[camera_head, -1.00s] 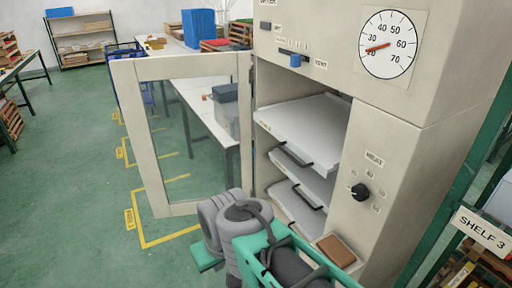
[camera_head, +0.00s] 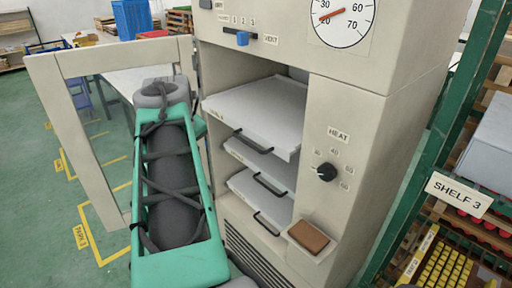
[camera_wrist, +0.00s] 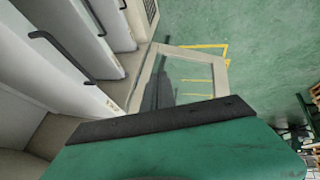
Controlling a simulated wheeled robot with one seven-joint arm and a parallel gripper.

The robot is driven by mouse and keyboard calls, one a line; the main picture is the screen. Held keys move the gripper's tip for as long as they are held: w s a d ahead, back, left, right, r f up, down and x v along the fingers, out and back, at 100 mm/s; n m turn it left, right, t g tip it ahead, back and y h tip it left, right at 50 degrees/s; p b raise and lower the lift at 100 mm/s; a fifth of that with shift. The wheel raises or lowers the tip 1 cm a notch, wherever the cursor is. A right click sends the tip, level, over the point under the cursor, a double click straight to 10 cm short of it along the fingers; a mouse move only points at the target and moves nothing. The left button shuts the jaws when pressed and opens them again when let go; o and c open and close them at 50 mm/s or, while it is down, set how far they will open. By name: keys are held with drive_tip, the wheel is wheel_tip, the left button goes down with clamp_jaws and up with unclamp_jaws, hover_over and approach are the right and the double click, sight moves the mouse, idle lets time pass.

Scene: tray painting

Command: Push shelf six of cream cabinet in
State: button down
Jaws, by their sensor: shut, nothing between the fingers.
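The cream cabinet (camera_head: 335,140) stands open, its glazed door (camera_head: 108,150) swung out to the left. Three pale shelves show inside, each with a black handle: upper (camera_head: 262,105), middle (camera_head: 260,160) and lower (camera_head: 245,190). All stick out from the opening to some degree. Their labels are too small to read, so I cannot tell which is shelf six. In the wrist view, shelf fronts and a handle (camera_wrist: 62,55) lie at the upper left. My gripper (camera_wrist: 160,122), a green body with a dark edge, is shut and empty near them. In the head view my arm hides it.
A brown block (camera_head: 308,237) sits on a ledge below the heat knob (camera_head: 327,172). A green rack (camera_head: 425,150) with a SHELF 3 sign (camera_head: 458,193) stands close on the right. Green floor with yellow markings (camera_head: 98,235) is open on the left.

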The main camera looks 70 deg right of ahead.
drive_tip(key=m+g+h, duration=0.2)
approach(259, 140)
drive_tip(key=f, duration=0.2)
drive_tip(key=d+f, duration=0.2)
drive_tip(key=f, duration=0.1)
drive_tip(key=shift+d+f, duration=0.1)
drive_tip(key=shift+f, duration=0.2)
drive_tip(key=shift+s, duration=0.1)
